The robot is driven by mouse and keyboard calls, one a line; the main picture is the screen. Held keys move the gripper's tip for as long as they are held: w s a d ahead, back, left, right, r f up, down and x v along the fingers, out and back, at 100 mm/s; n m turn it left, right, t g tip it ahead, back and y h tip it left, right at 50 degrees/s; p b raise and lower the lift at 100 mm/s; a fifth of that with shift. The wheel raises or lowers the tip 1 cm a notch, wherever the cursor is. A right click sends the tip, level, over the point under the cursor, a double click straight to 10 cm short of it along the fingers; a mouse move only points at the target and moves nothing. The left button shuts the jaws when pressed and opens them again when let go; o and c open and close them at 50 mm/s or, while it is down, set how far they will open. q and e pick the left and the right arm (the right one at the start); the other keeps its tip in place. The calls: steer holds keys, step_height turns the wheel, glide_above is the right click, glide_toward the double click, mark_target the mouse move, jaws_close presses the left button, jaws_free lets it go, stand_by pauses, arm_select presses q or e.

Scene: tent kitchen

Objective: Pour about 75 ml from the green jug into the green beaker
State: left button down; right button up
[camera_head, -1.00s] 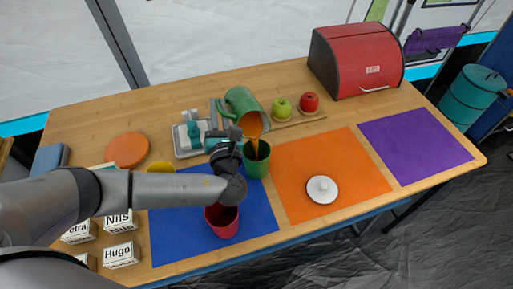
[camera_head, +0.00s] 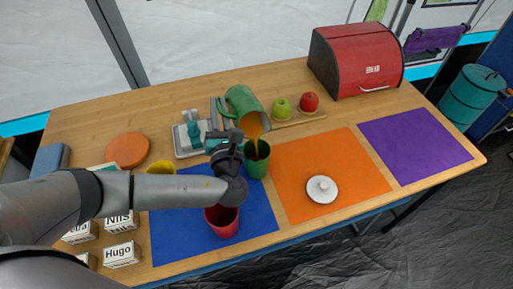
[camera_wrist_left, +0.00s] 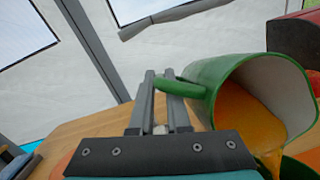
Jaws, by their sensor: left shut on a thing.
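The green jug (camera_head: 243,103) is tilted with its mouth down to the right, and orange liquid runs from it. It also shows in the left wrist view (camera_wrist_left: 210,78), with orange liquid at its lip. The green beaker (camera_head: 256,160) stands upright below the jug's mouth, and the orange stream falls into it. The level inside is hard to see. My left gripper (camera_head: 226,133) is shut on the jug's handle; its fingers (camera_wrist_left: 165,100) show in the left wrist view. My right gripper is not in view.
A red cup (camera_head: 222,222) stands on the blue mat (camera_head: 180,235). A white lid (camera_head: 322,189) lies on the orange mat (camera_head: 355,170). Two apples (camera_head: 283,107) sit on a board behind the beaker. A red bread box (camera_head: 357,60) stands back right. The purple mat (camera_head: 415,145) is clear.

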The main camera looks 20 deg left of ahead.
arm_select(q)
steer(key=shift+r, duration=0.2)
steer(key=shift+f, duration=0.1)
steer(key=g+p, duration=0.1)
steer(key=p, duration=0.1)
steer(key=w+a+g+h+p, duration=0.1)
steer(key=p, duration=0.1)
steer(key=shift+w+f+p, duration=0.15)
steer(key=shift+w+p, duration=0.15)
steer(key=shift+p, duration=0.1)
steer(key=shift+w+f+n+g+h+p, duration=0.25)
steer(key=shift+f+g+h+p, duration=0.35)
steer(key=shift+f+g+p, duration=0.3)
steer(key=shift+a+f+g+p, duration=0.1)
steer(key=shift+g+p, duration=0.2)
steer(key=shift+p, duration=0.6)
steer(key=shift+f, duration=0.1)
